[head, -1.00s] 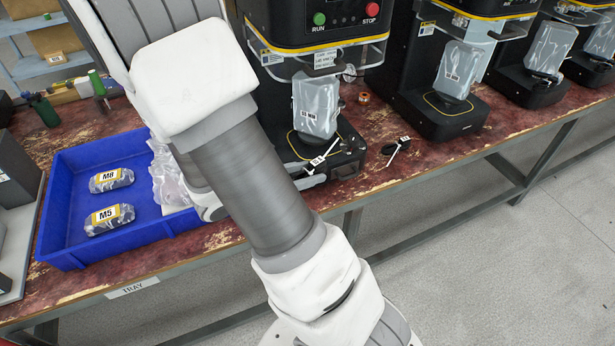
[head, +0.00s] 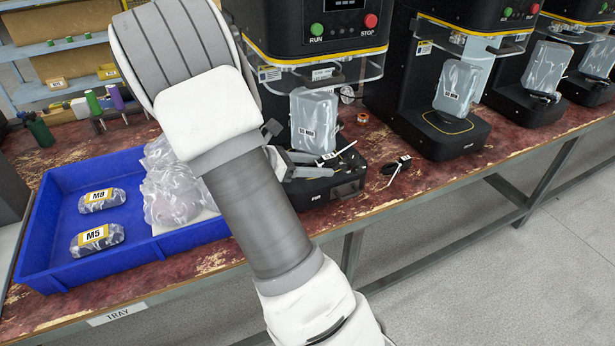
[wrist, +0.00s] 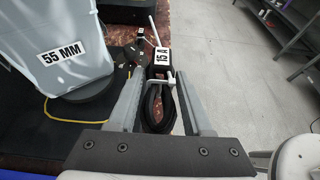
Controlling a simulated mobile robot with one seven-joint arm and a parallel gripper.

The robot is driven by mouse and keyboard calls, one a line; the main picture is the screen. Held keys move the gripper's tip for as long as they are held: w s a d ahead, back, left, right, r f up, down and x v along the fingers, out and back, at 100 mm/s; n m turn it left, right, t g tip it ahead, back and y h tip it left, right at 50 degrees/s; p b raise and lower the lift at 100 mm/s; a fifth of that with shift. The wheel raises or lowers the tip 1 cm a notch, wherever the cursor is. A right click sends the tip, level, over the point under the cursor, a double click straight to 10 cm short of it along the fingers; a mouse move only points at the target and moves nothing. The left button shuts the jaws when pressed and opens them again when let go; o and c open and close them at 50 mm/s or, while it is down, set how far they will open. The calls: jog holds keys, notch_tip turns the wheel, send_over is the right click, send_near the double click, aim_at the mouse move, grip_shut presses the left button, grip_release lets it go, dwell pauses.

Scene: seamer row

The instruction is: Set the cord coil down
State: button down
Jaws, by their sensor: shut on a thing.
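The cord coil is black, with a white tie and a "15 A" tag; it shows in the wrist view (wrist: 155,108) between the fingers. My gripper (wrist: 161,82) is shut on it, with the tag and tie beyond the fingertips. In the head view, my gripper (head: 303,164) is in front of the nearest seamer (head: 335,187), over its base. Only the tag and tie of the held coil show clearly there; I cannot tell whether it touches anything. A second black coil (head: 389,168) with a white tie lies on the bench to the right.
A "55 MM" pouch (wrist: 62,45) stands in the nearest seamer, close left of my gripper. A blue tray (head: 152,247) holds M8 (head: 101,199) and M5 (head: 97,239) packs and clear bags (head: 172,190). More seamers (head: 445,130) stand right.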

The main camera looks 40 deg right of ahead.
jog(key=w, duration=0.2)
jog(key=w+d, duration=0.1)
jog(key=w, duration=0.2)
jog(key=shift+d, duration=0.1)
jog(key=shift+s+f+b, duration=0.15)
jog(key=shift+f+b, duration=0.35)
jog(key=shift+f, duration=0.25)
notch_tip(320, 180, down, 6)
jog(key=shift+r+b, duration=0.15)
jog(key=shift+b, duration=0.9)
jog(key=shift+w+r, duration=0.15)
jog(key=shift+w, duration=0.05)
jog(key=c, duration=0.6)
grip_release()
jog(key=shift+f, duration=0.2)
